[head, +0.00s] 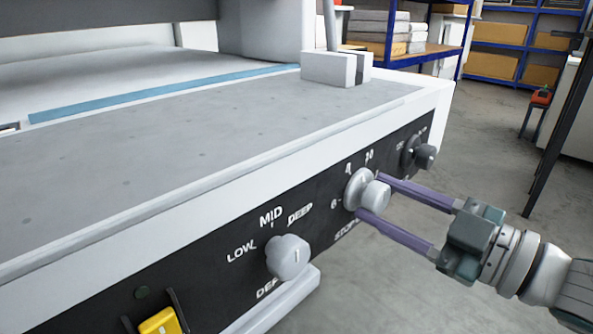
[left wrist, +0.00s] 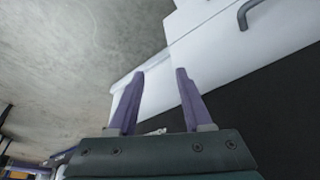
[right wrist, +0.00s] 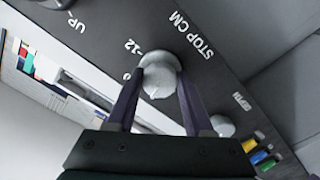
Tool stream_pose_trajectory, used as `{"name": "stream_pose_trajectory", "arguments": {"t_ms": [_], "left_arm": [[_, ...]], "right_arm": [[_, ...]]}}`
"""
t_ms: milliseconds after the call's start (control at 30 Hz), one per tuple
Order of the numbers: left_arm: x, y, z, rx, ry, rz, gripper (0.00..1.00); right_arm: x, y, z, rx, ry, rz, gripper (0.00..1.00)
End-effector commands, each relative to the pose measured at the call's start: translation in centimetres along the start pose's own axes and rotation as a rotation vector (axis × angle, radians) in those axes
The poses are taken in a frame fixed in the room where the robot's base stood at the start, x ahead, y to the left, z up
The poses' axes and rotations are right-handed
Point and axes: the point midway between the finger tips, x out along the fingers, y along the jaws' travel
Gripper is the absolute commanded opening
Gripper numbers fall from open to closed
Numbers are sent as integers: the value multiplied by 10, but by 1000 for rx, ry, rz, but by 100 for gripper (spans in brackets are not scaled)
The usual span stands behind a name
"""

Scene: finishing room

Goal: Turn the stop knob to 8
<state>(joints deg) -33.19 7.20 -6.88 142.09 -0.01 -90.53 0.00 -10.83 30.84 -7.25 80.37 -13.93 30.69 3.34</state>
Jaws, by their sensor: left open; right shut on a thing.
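The stop knob (head: 377,196) is a light grey round knob on the dark front panel (head: 325,195), with numbers around it. My right gripper (head: 368,194) is shut on this knob, one finger above and one below. In the right wrist view the knob (right wrist: 160,77) sits between the fingers, near 12 and "STOP CM". My left gripper (left wrist: 160,74) is open and empty, seen only in the left wrist view.
A grey depth knob (head: 288,257) marked LOW, MID, DEEP is left of the stop knob. A dark knob (head: 424,156) is to the right. A yellow switch (head: 160,322) is lower left. The machine's flat bed (head: 200,150) lies above the panel. Open floor (head: 480,130) lies right.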

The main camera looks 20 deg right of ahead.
Motion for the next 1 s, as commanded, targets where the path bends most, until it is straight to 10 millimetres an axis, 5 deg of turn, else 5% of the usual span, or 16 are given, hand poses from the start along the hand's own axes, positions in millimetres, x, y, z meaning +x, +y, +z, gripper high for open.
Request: {"name": "stream_pose_trajectory", "arguments": {"t_ms": [500, 1000], "left_arm": [[-2, 3, -1, -10, 1, 8, 50], [-2, 2, -1, -7, 1, 6, 50]], "right_arm": [[0, 1, -1, -336, 3, 1, 0], [0, 1, -1, -397, 3, 1, 0]]}}
